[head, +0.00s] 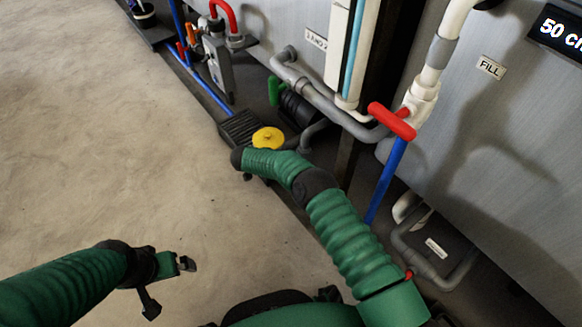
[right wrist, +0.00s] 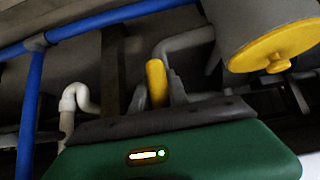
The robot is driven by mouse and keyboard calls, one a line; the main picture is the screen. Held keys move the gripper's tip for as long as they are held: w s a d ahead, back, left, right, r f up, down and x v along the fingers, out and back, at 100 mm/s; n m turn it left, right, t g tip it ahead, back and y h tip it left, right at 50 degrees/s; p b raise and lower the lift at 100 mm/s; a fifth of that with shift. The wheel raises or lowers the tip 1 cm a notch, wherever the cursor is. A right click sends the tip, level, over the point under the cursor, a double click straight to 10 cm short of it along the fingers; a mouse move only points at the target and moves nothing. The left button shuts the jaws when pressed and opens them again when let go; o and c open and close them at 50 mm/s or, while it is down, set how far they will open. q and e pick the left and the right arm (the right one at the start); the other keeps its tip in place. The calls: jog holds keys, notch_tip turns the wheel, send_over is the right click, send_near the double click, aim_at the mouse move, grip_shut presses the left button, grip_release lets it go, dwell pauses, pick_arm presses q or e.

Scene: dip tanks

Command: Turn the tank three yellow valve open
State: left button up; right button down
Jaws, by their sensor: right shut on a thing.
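The yellow valve handle (right wrist: 156,82) stands upright between the dark fingers of my right gripper (right wrist: 158,92) in the right wrist view. The gripper is shut on it, with a grey pipe rising behind. In the head view my right arm reaches toward the tank bases. Its gripper fingers and the yellow handle are hidden there behind the wrist. My left gripper (head: 168,285) is open and empty over the bare floor, at the lower left of the head view.
A round yellow cap (head: 268,138) lies just beyond my right wrist; a yellow-faced grey cylinder (right wrist: 276,50) shows in the wrist view. A red-handled valve (head: 392,120), a green handle (head: 273,90) and blue pipes line the tanks. The concrete floor (head: 110,130) is clear.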

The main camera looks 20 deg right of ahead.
dwell(0.3)
jog(key=c, duration=1.3)
grip_release()
jog(key=shift+f, duration=0.1)
jog(key=p+v, duration=0.8)
jog(key=v, duration=0.8)
jog(key=shift+a+r+p, duration=0.25)
jog(key=shift+r+p, duration=0.1)
jog(key=shift+p, duration=0.05)
jog(key=shift+w, duration=0.1)
